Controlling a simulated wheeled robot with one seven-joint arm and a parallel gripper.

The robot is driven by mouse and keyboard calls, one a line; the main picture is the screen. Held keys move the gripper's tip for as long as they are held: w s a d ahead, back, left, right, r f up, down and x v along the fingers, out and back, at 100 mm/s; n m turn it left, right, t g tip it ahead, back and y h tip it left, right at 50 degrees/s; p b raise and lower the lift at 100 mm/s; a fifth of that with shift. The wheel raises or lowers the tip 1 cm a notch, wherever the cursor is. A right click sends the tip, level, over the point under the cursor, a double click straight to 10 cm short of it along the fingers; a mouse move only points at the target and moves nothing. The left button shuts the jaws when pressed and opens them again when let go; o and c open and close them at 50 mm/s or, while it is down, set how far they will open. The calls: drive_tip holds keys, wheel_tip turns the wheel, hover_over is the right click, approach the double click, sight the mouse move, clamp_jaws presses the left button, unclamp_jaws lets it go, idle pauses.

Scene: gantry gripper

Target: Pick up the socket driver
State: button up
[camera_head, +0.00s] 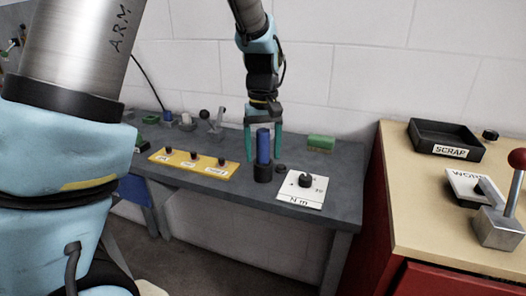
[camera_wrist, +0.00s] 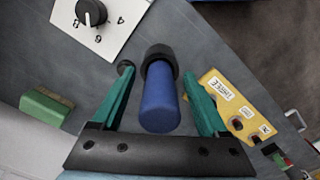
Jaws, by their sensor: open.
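The socket driver appears to be the blue cylinder (camera_head: 263,146) standing upright in a dark round holder (camera_head: 263,172) on the grey bench. In the wrist view, the blue cylinder (camera_wrist: 160,102) lies between the two green fingers, with the dark holder (camera_wrist: 158,55) beyond it. My gripper (camera_head: 263,155) points down with one finger on each side of the cylinder. The fingers are open, and gaps show between them and the cylinder in the wrist view (camera_wrist: 163,90). The driver's lower end is hidden in the holder.
On the grey bench (camera_head: 330,165), a white dial plate (camera_head: 300,200) stands right of the holder, a yellow panel (camera_head: 190,170) left, and a green block (camera_head: 321,142) behind right. A wooden-topped cabinet (camera_head: 420,210) carries a black SCRAP tray (camera_head: 432,128) and a red-knobbed lever (camera_head: 500,215).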

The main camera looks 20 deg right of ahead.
drive_tip(key=shift+c, duration=0.3)
clamp_jaws()
idle(0.3)
